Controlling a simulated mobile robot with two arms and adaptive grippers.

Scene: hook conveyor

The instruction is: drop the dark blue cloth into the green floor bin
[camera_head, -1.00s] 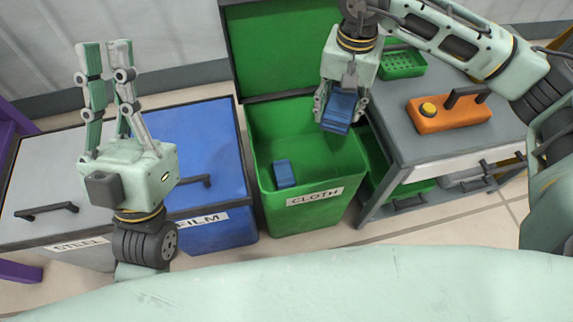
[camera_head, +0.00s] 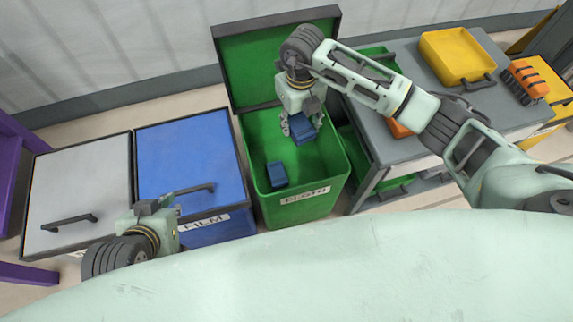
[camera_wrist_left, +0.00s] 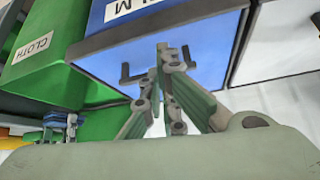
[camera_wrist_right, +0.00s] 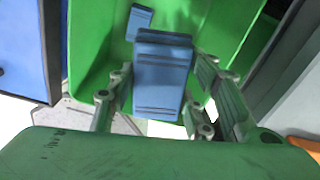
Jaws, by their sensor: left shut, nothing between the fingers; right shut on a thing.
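A folded dark blue cloth (camera_head: 304,133) is in my right gripper (camera_head: 301,124), which is shut on it. The cloth hangs over the opening of the green floor bin (camera_head: 335,195), labelled CLOTH, with its lid raised. The held cloth (camera_wrist_right: 162,78) also shows between the fingers in the right wrist view. A second blue folded piece (camera_head: 277,174) lies inside the bin and shows beyond the held cloth in the right wrist view (camera_wrist_right: 139,20). My left gripper (camera_wrist_left: 166,55) is shut and empty near the FILM bin; its fingers are mostly hidden in the head view.
The closed blue FILM bin (camera_head: 185,150) stands left of the green bin, with a grey-lidded bin (camera_head: 75,190) beyond. A grey workbench (camera_head: 425,80) at right carries a yellow bin (camera_head: 457,55) and an orange thing (camera_head: 398,130). The raised green lid (camera_head: 262,65) stands behind the opening.

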